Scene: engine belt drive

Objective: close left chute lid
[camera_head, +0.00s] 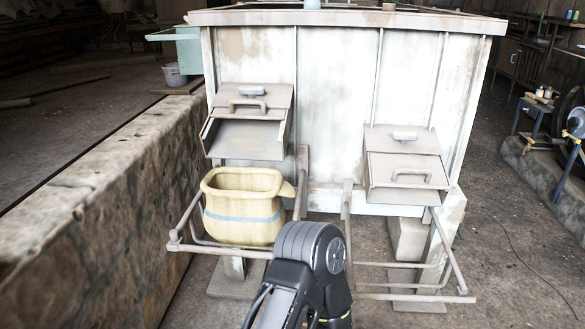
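The left chute (246,139) sticks out from the front of a worn white bin. Its lid (272,104), with a bar handle (247,103), sits raised at the top, and the sloping trough below is uncovered. The right chute (405,167) has its lid (384,172) lowered over the trough, with its handle lower down. A black arm link of mine (312,250) rises from the bottom centre, in front of and below the left chute. I see no gripper fingers, and I cannot tell which arm this is.
A yellowish sack (243,207) with a blue stripe stands open under the left chute on a metal frame (178,240). An empty frame (415,297) is under the right chute. A stone wall (90,215) runs along the left.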

